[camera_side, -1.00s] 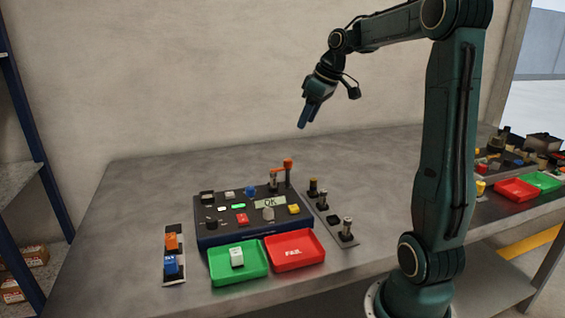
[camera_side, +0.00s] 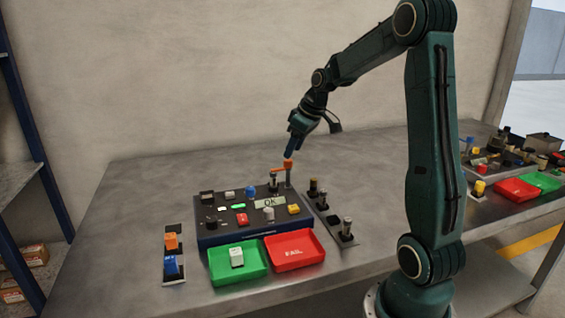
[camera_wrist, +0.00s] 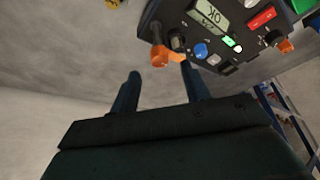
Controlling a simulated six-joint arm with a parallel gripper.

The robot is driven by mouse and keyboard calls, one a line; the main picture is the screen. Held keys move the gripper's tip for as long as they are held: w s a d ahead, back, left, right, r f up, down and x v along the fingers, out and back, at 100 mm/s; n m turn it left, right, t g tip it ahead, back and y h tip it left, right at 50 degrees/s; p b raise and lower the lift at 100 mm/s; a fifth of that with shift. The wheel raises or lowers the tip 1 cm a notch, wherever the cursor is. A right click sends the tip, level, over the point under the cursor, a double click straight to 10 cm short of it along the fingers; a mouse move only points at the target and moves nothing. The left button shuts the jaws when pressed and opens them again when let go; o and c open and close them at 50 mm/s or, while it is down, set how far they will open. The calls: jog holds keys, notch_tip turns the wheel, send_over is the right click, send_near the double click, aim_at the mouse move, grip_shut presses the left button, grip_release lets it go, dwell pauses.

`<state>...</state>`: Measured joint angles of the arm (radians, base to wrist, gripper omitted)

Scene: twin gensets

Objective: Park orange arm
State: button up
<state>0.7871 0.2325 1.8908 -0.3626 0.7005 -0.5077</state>
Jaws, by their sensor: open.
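The orange arm (camera_side: 281,168) is on a post at the back right corner of the dark blue console (camera_side: 222,234), extending left over a dark knob. In the wrist view the orange arm (camera_wrist: 160,54) shows just beyond the fingertips, near the console's edge. My gripper (camera_side: 288,153) is just above the post's orange top in the side view, pointing down. In the wrist view my gripper (camera_wrist: 160,72) has its two blue fingers apart with nothing between them. Whether a finger touches the arm cannot be told. The console display (camera_side: 270,203) reads OK.
A green tray (camera_side: 252,272) holding a white block and a red FAIL tray (camera_side: 312,259) stand in front of the console. A strip with orange and blue blocks (camera_side: 171,265) is at left. A rack of posts (camera_side: 332,222) is at right. The table behind is clear.

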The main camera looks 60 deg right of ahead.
aim_at(290, 160)
jog(key=shift+x, duration=1.95)
jog(key=c, duration=1)
